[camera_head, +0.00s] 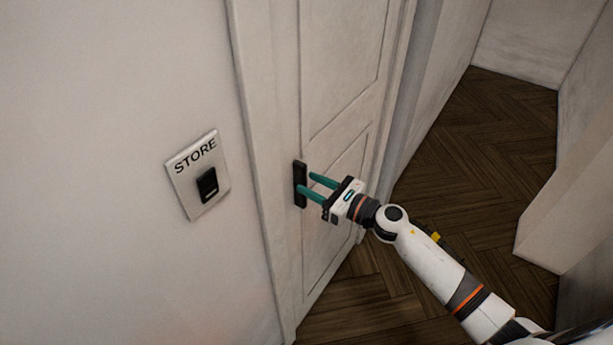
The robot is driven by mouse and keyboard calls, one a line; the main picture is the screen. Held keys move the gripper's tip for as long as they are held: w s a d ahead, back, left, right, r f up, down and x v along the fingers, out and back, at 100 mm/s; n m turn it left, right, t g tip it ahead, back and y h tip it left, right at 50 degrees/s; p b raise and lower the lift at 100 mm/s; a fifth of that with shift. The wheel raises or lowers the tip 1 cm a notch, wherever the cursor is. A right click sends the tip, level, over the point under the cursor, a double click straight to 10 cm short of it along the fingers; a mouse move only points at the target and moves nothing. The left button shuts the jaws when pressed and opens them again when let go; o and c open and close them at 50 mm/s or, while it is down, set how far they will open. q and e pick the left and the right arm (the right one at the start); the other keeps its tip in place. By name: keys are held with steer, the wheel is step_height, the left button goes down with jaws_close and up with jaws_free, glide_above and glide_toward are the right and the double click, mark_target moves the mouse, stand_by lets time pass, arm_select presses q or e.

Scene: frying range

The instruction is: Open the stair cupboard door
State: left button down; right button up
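The pale panelled cupboard door (345,120) stands in the middle of the head view and looks shut in its frame. A black upright handle (299,170) is on its left side. My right gripper (305,182) reaches in from the lower right, its two teal fingers pointing at the handle. The fingers are parted, with a gap visible between them and nothing seen in it. The fingertips are at or very close to the handle; I cannot tell whether they touch it. My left gripper is not in view.
A white plate marked STORE (198,174) with a black switch is on the wall left of the door. Dark herringbone wood floor (470,150) lies open to the right. A pale wall corner (565,205) juts in at the far right.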

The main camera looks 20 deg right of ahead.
steer(key=shift+x, duration=1)
jaws_close()
steer(key=shift+s, duration=0.1)
